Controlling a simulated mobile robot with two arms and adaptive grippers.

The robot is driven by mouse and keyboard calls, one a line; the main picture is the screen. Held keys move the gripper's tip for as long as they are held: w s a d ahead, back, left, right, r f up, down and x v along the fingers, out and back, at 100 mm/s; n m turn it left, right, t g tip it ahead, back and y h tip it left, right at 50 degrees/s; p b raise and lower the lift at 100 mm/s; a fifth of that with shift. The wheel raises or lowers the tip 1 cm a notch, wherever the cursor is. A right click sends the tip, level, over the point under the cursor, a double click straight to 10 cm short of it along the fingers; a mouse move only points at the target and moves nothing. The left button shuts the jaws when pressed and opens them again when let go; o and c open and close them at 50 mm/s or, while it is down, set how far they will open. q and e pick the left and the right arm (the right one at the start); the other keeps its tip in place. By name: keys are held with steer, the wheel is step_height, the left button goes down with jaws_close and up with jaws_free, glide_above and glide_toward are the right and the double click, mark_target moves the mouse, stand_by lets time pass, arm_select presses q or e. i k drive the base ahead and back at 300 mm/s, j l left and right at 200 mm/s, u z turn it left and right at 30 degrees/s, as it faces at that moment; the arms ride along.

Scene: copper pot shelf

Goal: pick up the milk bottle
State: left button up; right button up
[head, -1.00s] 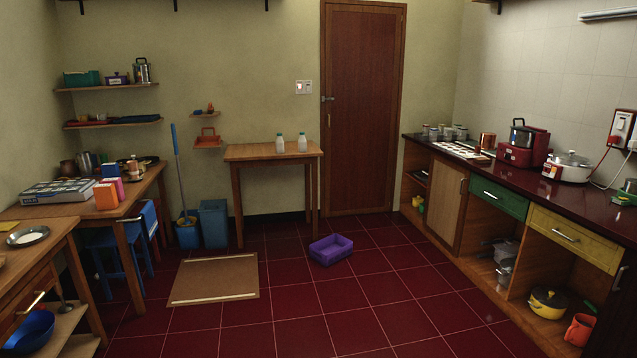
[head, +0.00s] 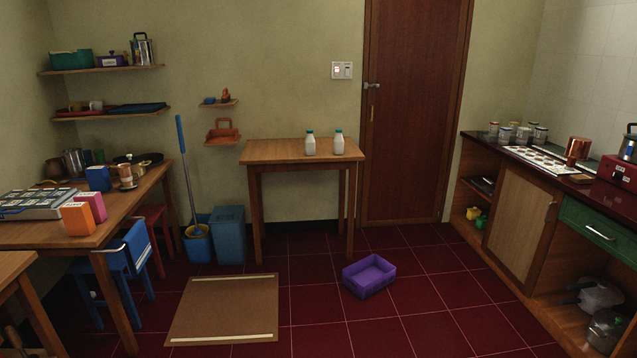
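Two white milk bottles with green caps stand upright on a small wooden table against the back wall. The left milk bottle (head: 310,145) and the right milk bottle (head: 338,144) stand apart with a small gap. The small wooden table (head: 275,151) has an otherwise bare top. Neither of my grippers shows in the head view.
A purple crate (head: 368,276) lies on the red floor in front of the table. A brown mat (head: 222,310) lies left of it. A blue bin (head: 229,234) and mop bucket (head: 198,244) stand left of the table. A counter (head: 520,180) runs along the right.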

mark_target(309, 142)
steer(key=i, duration=2.3)
